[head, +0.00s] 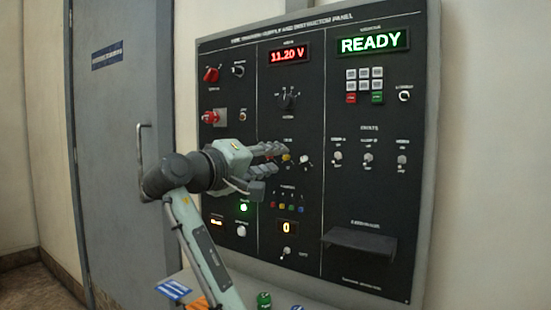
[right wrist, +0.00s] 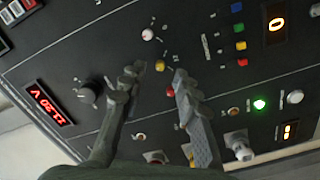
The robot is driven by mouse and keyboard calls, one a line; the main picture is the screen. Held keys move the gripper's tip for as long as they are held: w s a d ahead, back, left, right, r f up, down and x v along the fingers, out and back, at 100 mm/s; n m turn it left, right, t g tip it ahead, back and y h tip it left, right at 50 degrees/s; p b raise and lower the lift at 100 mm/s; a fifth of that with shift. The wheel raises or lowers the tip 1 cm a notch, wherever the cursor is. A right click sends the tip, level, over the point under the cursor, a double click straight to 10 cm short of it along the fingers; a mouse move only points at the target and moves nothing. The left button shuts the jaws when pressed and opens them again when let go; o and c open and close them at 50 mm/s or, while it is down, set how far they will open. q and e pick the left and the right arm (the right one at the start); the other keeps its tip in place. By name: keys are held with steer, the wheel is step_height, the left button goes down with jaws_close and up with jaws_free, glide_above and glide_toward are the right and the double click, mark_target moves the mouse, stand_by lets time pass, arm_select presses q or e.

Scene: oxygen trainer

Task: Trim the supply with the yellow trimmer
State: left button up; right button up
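The yellow trimmer (head: 286,157) is a small knob in the middle of the dark panel, below the black rotary selector. In the right wrist view the yellow trimmer (right wrist: 160,66) shows between my fingertips, with a gap on each side. My right gripper (head: 279,160) is in front of the panel at the trimmer row, and its fingers are apart. In the right wrist view the right gripper (right wrist: 157,75) also shows open and holds nothing. Whether the fingertips reach as deep as the knob is unclear. The voltage display (head: 287,56) reads 11.20 V. My left gripper is out of view.
A white trimmer (right wrist: 148,34) and a red trimmer (right wrist: 170,91) flank the yellow one closely. The black rotary selector (head: 288,101) is above. A green READY display (head: 373,42) is lit at top right. A shelf (head: 360,241) juts out at lower right.

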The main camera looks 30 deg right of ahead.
mark_target(286, 157)
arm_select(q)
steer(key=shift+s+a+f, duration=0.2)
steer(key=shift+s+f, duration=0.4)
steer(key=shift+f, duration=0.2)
arm_select(e)
steer(key=shift+x, duration=1.4)
jaws_close()
